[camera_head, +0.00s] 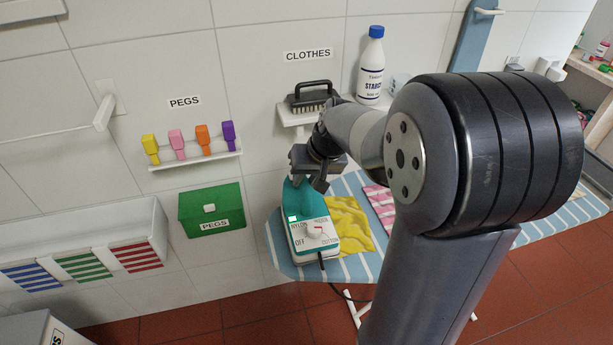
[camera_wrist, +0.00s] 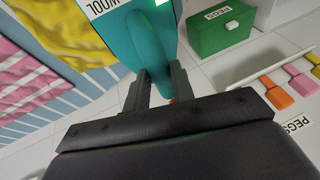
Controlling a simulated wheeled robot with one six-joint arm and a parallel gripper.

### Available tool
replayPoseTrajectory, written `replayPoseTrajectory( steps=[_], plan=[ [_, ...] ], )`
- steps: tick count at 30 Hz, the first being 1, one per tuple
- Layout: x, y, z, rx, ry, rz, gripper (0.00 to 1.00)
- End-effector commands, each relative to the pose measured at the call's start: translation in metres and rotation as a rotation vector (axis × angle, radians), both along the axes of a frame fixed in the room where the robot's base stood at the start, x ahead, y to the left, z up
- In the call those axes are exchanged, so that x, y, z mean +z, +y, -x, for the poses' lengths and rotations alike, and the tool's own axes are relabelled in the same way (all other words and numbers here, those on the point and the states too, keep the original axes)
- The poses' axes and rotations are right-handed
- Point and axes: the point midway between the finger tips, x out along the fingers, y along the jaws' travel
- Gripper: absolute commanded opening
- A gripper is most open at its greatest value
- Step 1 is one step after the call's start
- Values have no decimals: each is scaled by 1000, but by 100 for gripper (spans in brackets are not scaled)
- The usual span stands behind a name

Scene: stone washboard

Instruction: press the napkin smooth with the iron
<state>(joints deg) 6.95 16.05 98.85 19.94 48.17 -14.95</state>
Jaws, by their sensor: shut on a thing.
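The teal iron (camera_head: 298,198) is at the left end of the blue-and-white striped ironing board. Its white dial panel (camera_head: 300,242) faces the camera, with a small green light showing. My gripper (camera_head: 312,178) is shut on the iron's handle; the wrist view shows both fingers (camera_wrist: 154,88) around the teal handle (camera_wrist: 150,48). A wrinkled yellow cloth (camera_head: 349,226) lies just right of the iron and also shows in the wrist view (camera_wrist: 70,30). A pink-and-white striped cloth (camera_head: 376,199) lies further right, partly behind my arm. I cannot tell whether the iron touches the board.
A green pegs box (camera_head: 212,210) and a rack of coloured pegs (camera_head: 194,157) are on the wall to the left. A dark cord (camera_head: 345,295) trails below the iron.

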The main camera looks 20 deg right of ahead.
Motion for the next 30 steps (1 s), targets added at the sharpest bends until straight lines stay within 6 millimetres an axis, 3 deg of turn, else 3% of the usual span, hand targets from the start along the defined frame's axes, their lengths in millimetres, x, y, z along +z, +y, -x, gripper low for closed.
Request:
replayPoseTrajectory(
  steps=[30],
  plan=[
    [-11,0,-1,-1,-5,-1,0]
  ],
)
